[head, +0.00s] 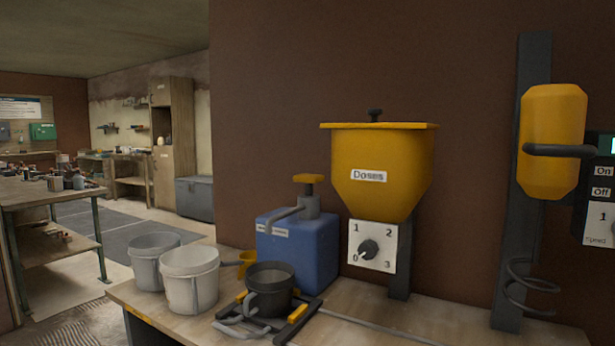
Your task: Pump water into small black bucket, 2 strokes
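The small black bucket (274,302) stands upright on a dark frame with yellow pads (297,313) near the front of the bench. Its inside looks dark, and I cannot tell whether it holds anything. Behind it stands a blue tank (318,252) with a grey pump on top. The pump has a yellow handle (308,179), which is raised above the tank. Its grey spout (287,214) points left and down, above and behind the bucket. I cannot tell whether the spout end is over the bucket. Neither of my grippers is in view.
Two pale buckets, one grey (146,268) and one white (196,290), stand left of the black bucket. A yellow "Doses" hopper (385,165) with a dial (369,249) stands to the right. A yellow mixer (553,135) with a wire whisk is at far right. The bench's front right is mostly clear.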

